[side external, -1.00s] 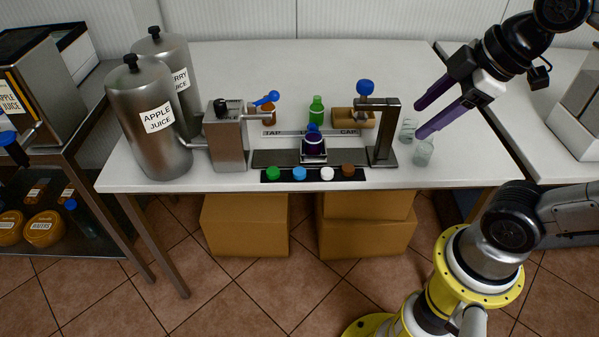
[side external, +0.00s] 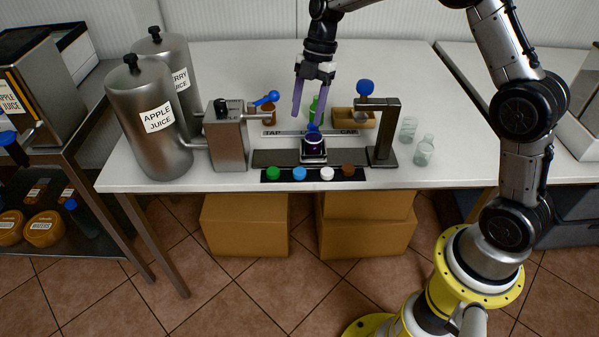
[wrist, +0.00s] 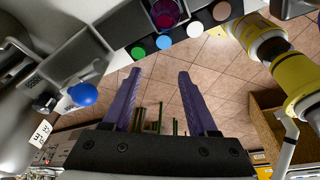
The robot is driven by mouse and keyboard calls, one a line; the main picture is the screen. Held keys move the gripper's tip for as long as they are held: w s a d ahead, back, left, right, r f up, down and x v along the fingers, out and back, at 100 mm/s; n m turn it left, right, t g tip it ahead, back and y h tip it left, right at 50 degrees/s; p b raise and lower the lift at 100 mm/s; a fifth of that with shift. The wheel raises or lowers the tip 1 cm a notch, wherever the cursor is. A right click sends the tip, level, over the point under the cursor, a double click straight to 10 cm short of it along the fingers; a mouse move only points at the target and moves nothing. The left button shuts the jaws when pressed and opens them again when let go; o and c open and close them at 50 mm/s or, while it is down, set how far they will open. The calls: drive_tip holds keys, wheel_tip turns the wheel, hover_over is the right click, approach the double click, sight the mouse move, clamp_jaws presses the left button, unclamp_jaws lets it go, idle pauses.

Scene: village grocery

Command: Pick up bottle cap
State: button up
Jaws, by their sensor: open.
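Four bottle caps lie in a row on a black strip (side external: 259,175) at the table's front edge: green (side external: 273,173), light blue (side external: 299,173), white (side external: 327,173) and brown (side external: 348,170). In the wrist view the green (wrist: 138,52), light blue (wrist: 164,43), white (wrist: 194,30) and brown (wrist: 221,11) caps lie beyond my fingertips. My gripper (side external: 307,119) has purple fingers pointing down, apart and empty. It is above the table, near a dark purple jar (side external: 313,147). In the wrist view my gripper (wrist: 157,72) has nothing between its fingers.
A tap box (side external: 228,140) with a blue handle stands left of the jar, and a capping press (side external: 384,135) stands right of it. Juice tanks (side external: 150,120) stand at the left. A green bottle (side external: 317,101) is behind, and clear bottles (side external: 424,151) stand at the right.

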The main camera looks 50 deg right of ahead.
approach(299, 171)
drive_tip(key=shift+x, duration=4.05)
clamp_jaws()
